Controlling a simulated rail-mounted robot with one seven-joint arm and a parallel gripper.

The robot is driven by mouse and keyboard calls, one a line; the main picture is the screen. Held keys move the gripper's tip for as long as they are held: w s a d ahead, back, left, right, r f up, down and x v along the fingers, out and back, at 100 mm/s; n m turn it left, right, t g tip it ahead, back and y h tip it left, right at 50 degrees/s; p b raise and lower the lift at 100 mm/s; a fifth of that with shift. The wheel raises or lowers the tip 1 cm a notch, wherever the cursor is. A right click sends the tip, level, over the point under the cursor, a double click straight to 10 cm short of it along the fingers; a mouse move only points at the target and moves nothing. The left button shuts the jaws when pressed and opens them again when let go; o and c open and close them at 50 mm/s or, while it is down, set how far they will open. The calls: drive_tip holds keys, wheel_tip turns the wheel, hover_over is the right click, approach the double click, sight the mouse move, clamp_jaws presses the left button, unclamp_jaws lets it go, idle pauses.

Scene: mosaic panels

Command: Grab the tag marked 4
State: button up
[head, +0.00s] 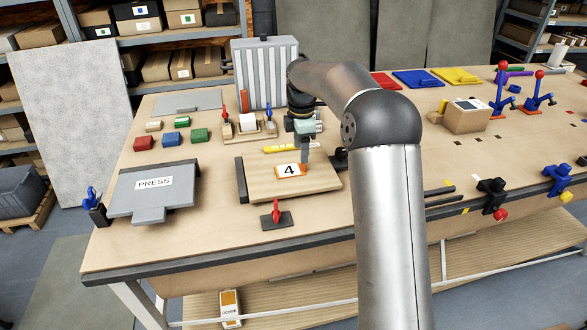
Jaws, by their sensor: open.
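The tag marked 4 (289,171) is orange with a white face and a black 4. It lies on a wooden board (259,187) near the middle of the workbench. My gripper (305,155) points down just behind and right of the tag in the picture. It is open, and no object shows in it. Its fingers are small here, and I cannot tell how high they are above the board or whether they touch the tag. My arm crosses the view at the right of the board and hides part of the bench.
A grey PRESS plate (153,191) is left of the board, and a red-handled clamp (276,214) stands in front. A yellow strip (281,149) lies behind the tag. Colored blocks (172,139) sit back left; a cardboard box (467,116) stands right of my arm.

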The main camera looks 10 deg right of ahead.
sight(290, 167)
drive_tip(key=f, duration=0.3)
drive_tip(key=f+p, duration=0.1)
drive_tip(key=f, duration=0.1)
drive_tip(key=shift+d, duration=0.35)
drive_tip(key=c, duration=1)
drive_tip(key=shift+c, duration=0.2)
drive_tip(key=shift+w+r, duration=0.1)
drive_tip(key=shift+r, duration=0.1)
